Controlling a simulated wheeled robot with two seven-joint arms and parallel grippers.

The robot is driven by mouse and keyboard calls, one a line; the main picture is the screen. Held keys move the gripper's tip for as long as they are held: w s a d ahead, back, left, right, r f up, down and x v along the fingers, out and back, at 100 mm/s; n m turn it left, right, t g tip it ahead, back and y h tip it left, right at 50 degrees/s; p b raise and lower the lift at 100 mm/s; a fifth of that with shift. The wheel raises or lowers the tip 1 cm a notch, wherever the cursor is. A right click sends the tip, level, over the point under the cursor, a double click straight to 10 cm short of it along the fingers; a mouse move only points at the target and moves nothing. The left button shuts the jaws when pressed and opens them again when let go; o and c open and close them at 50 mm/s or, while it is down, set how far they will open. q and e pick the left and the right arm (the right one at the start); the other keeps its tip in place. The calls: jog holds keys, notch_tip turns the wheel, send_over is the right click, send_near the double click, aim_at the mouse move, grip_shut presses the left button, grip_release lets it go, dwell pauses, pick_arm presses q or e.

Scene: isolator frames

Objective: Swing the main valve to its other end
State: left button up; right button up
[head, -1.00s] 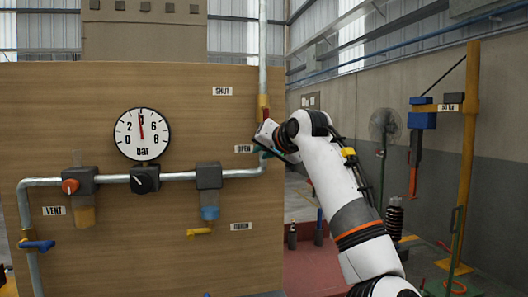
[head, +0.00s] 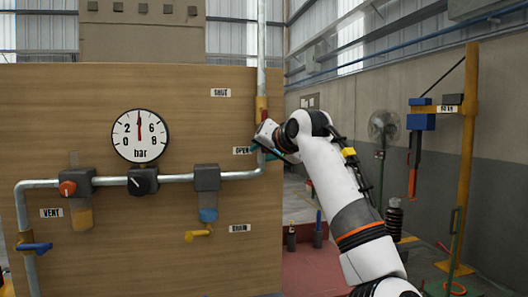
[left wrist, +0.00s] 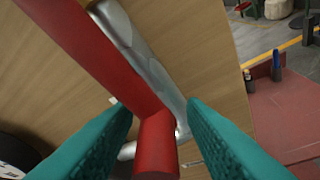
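The main valve's brass-coloured body (head: 262,104) sits on the vertical pipe at the board's right edge, between the SHUT label (head: 220,92) and the OPEN label (head: 243,150). My left gripper (head: 266,149) is just below the body, level with the OPEN label. In the left wrist view, the red valve lever (left wrist: 156,140) runs from the upper left down between the two teal fingers (left wrist: 160,106). The fingers stand apart, with a narrow gap on each side of the lever. The head view hides most of the lever behind the gripper. My right gripper is out of view.
The board carries a pressure gauge (head: 140,136) with its needle near straight up, a red-orange knob (head: 68,188), a blue VENT handle (head: 35,248) and a yellow drain handle (head: 198,234). A yellow post (head: 468,150) stands at right.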

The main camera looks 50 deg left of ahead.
pick_arm(q)
jog(key=v, duration=1.1)
jog(key=shift+d+r, duration=0.15)
jog(key=shift+d, duration=0.2)
